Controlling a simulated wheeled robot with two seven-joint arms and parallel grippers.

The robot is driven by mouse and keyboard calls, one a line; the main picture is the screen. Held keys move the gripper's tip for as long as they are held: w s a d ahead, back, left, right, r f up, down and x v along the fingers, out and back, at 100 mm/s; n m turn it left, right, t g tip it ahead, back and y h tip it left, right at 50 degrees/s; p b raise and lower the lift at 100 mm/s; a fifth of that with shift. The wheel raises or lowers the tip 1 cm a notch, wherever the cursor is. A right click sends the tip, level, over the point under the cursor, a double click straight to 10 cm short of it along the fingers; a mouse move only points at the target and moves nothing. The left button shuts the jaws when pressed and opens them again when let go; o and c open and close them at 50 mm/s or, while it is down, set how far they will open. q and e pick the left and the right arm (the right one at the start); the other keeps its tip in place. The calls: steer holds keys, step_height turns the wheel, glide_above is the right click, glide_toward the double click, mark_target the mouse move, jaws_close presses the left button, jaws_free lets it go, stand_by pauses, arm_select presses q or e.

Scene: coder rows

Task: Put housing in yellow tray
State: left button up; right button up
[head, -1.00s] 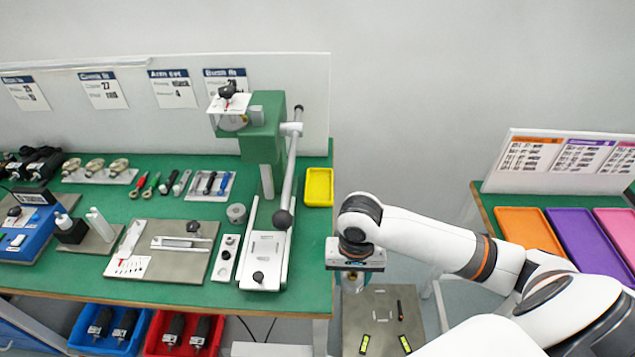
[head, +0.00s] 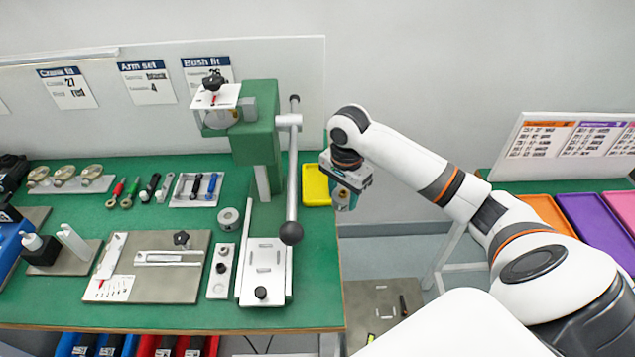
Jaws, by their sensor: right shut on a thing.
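The yellow tray (head: 316,186) lies on the green bench at its back right corner, beside the press. My right gripper (head: 344,192) is just right of the tray, by the bench's right edge, and is shut on a small part. That part, which looks like the housing (head: 342,202), is greyish with a brownish face, and the gripper hides much of it. The gripper overlaps the tray's right edge in the picture; I cannot tell its height above it. My left gripper is not in view.
The green arbor press (head: 262,140) with its long lever (head: 292,180) stands left of the tray. A grey fixture plate (head: 160,270) and several tools lie farther left. Orange (head: 545,214) and purple (head: 590,225) trays are on another bench at right.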

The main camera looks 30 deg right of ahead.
glide_above(318, 193)
step_height(318, 193, down, 3)
steer(key=shift+s+f+p, duration=0.15)
steer(key=shift+p, duration=0.15)
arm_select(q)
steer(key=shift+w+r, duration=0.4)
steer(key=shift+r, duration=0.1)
arm_select(e)
steer(key=shift+w+f, duration=0.2)
steer(key=shift+f, duration=1.7)
steer(key=o, duration=0.8)
steer(key=shift+f, duration=0.1)
steer(key=shift+c, duration=0.2)
step_height(318, 193, up, 12)
